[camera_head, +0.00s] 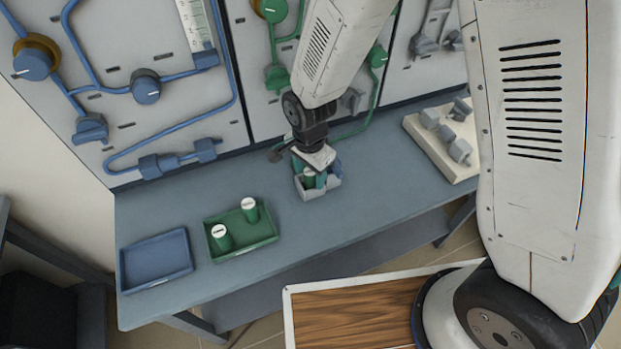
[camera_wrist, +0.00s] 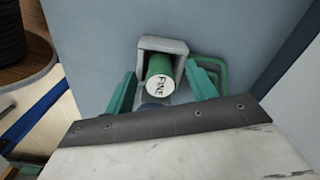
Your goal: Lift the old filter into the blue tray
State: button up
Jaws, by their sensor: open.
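A green cylindrical filter (camera_wrist: 159,68) with a white end marked "FINE" sits in a grey holder (camera_wrist: 152,43) in the wrist view. In the head view the grey holder (camera_head: 328,187) stands on the bench, and the filter (camera_head: 309,179) is partly hidden. My gripper (camera_wrist: 160,72) is open, with one teal finger on each side of the filter. Small gaps seem to show between fingers and filter. In the head view my gripper (camera_head: 317,172) is down at the holder. The blue tray (camera_head: 156,260) is empty at the bench's left end.
A green tray (camera_head: 262,241) holding two green white-topped cylinders (camera_head: 221,237) lies between the blue tray and the holder. A pale block with grey fittings (camera_head: 441,145) lies at the right. Panels with pipes and knobs (camera_head: 146,88) rise behind the bench (camera_head: 350,228).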

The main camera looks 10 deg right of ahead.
jog(key=c, duration=1.1)
jog(key=shift+r, duration=0.15)
